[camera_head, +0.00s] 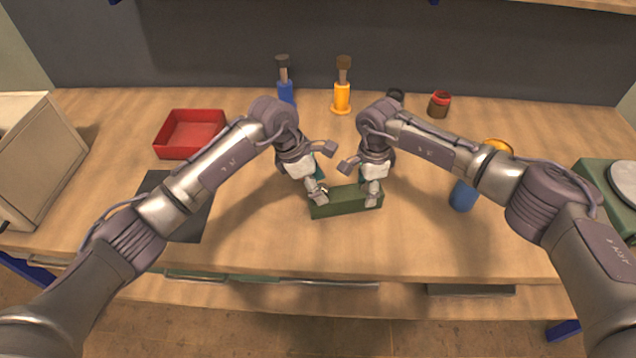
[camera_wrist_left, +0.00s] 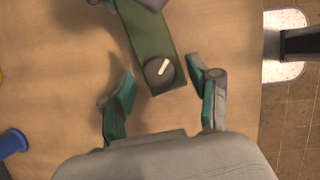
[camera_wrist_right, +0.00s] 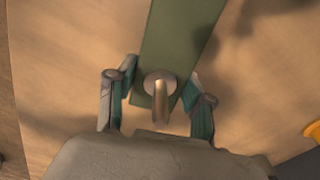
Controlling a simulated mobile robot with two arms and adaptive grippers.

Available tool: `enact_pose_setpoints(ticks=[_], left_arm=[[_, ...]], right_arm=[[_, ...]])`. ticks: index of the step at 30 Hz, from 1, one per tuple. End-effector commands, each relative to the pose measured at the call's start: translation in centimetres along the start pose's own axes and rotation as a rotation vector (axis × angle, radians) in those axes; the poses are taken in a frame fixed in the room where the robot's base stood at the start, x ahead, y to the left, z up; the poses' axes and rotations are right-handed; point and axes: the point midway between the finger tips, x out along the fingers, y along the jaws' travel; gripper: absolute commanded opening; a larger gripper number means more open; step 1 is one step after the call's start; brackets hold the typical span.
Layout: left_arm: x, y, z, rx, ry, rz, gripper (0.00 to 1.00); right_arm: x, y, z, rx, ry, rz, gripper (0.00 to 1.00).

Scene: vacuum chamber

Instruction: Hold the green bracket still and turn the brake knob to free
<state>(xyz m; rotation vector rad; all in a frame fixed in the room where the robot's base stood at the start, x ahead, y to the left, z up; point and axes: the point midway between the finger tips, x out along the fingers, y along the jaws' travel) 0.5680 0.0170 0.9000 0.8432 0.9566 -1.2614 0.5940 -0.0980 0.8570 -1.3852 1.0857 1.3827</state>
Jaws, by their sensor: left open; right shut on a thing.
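The green bracket (camera_head: 345,207) lies on the wooden table between my two grippers. In the left wrist view its near end carries a round dark knob (camera_wrist_left: 152,77) with a white pointer slanting to the upper right. My left gripper (camera_wrist_left: 161,82) is open, its fingertips on either side of the knob end with gaps visible. In the right wrist view the bracket's other end (camera_wrist_right: 180,35) has a metal disc with a curved metal tab (camera_wrist_right: 161,100). My right gripper (camera_wrist_right: 158,92) is shut on this end, one finger on each side.
A red tray (camera_head: 190,134) and a dark mat (camera_head: 158,184) are on the left. Blue (camera_head: 286,92) and yellow (camera_head: 342,97) handled items stand behind. A blue cylinder (camera_head: 463,196) stands right of the bracket, partly under my right arm. The table in front is clear.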

Motion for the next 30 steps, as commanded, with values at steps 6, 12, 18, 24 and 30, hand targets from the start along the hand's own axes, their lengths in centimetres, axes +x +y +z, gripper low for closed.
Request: enact_pose_setpoints(ticks=[6,12,18,24,30], left_arm=[[0.0,0.0,-0.02,0.0,0.0,0.0,0.3],[-0.01,0.0,-0.03,0.0,0.0,0.0,0.02],[-0.03,0.01,-0.04,-0.017,0.001,0.009,0.02],[-0.06,0.0,-0.1,-0.093,0.004,0.043,0.02],[-0.07,-0.09,-0.08,-0.234,0.002,0.101,0.02]], right_arm=[[0.16,0.09,0.15,-0.002,-0.003,0.002,0.0],[0.16,0.09,0.17,-0.002,-0.003,0.002,0.0],[0.16,0.1,0.18,-0.002,-0.003,0.002,0.0],[0.16,0.1,0.2,-0.003,-0.003,0.002,0.0],[0.16,0.11,0.22,-0.004,-0.003,0.002,0.0]])
